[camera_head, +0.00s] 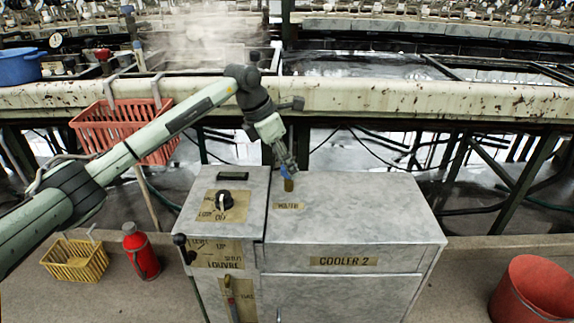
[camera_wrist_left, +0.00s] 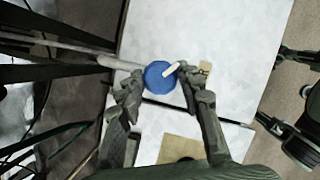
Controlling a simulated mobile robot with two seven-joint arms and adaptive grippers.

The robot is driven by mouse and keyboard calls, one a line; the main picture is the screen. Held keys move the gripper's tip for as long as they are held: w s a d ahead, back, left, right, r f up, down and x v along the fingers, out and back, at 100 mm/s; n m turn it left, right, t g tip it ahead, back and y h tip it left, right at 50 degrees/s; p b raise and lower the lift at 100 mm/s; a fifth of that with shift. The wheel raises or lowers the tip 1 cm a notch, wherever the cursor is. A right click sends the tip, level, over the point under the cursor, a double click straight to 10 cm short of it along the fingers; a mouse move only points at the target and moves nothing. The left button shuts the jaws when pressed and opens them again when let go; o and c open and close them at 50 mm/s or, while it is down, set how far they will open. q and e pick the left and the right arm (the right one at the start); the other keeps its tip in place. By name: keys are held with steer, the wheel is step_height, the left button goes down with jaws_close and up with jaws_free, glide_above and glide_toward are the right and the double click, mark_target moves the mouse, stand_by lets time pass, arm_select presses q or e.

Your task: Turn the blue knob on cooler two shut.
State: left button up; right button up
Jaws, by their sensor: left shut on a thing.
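Cooler two (camera_head: 345,225) is a grey metal box with a "COOLER 2" label on its front. The blue knob (camera_head: 285,172) stands on a short brass-coloured stem at the back of its top, behind a small tan label. In the left wrist view the round blue knob (camera_wrist_left: 156,78) has a pale pointer bar slanting to the upper right. My left gripper (camera_head: 287,170) comes down on the knob from above and is shut on it, one finger on each side. The fingers partly hide the knob in the head view. My right gripper does not show.
A black knob (camera_head: 224,200) marked "OFF" and a louvre lever (camera_head: 180,240) are on the cooler's left section. A red bucket (camera_head: 535,290) stands at right; a red flask (camera_head: 141,252) and yellow basket (camera_head: 76,260) at left. The long basin edge (camera_head: 400,98) runs behind.

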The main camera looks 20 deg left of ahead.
arm_select(q)
steer(key=m+g, duration=0.1)
steer(key=m, duration=0.1)
steer(key=m+g+h, duration=0.1)
steer(key=m, duration=0.2)
steer(key=shift+w+a+m+b, duration=0.1)
steer(key=shift+w+m+b, duration=0.1)
steer(key=shift+m+b, duration=0.15)
steer(key=shift+m+g, duration=0.5)
steer(key=shift+m, duration=0.65)
steer(key=shift+w+m+g+b, duration=0.1)
steer(key=shift+m+g+b, duration=0.3)
steer(key=shift+m, duration=0.9)
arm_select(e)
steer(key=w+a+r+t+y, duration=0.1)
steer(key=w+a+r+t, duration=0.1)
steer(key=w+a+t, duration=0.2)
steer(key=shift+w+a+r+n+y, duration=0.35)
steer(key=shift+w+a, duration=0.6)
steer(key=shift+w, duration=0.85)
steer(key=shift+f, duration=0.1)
arm_select(q)
steer(key=o, duration=1.1)
steer(key=shift+o, duration=0.2)
steer(key=shift+r, duration=0.15)
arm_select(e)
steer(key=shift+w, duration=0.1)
